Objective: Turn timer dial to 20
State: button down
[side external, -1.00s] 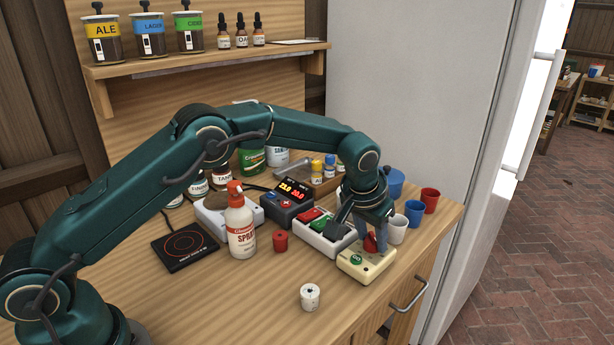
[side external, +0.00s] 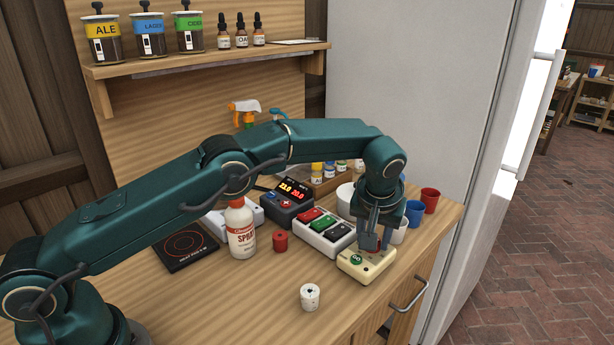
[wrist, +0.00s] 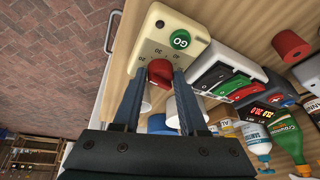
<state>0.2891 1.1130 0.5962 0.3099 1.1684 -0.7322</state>
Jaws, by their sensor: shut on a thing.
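The timer is a cream box (side external: 362,268) near the table's right front edge, with a green GO button (side external: 356,258). In the wrist view the timer (wrist: 168,22) fills the top middle, with its GO button (wrist: 180,39) above the red dial (wrist: 160,73). Numbers are printed around the dial; which one it points at is not clear. My gripper (wrist: 160,76) has one finger on each side of the dial and is shut on it. In the side view my gripper (side external: 370,243) points down at the timer and hides the dial.
A switch box (side external: 326,232) with red, green and black rockers stands close to the timer's left. Blue (side external: 414,212) and red (side external: 430,199) cups stand behind it.

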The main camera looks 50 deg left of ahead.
aim_at(370, 259)
jog(key=shift+c, duration=2.3)
grip_release()
jog(key=shift+v, duration=2.6)
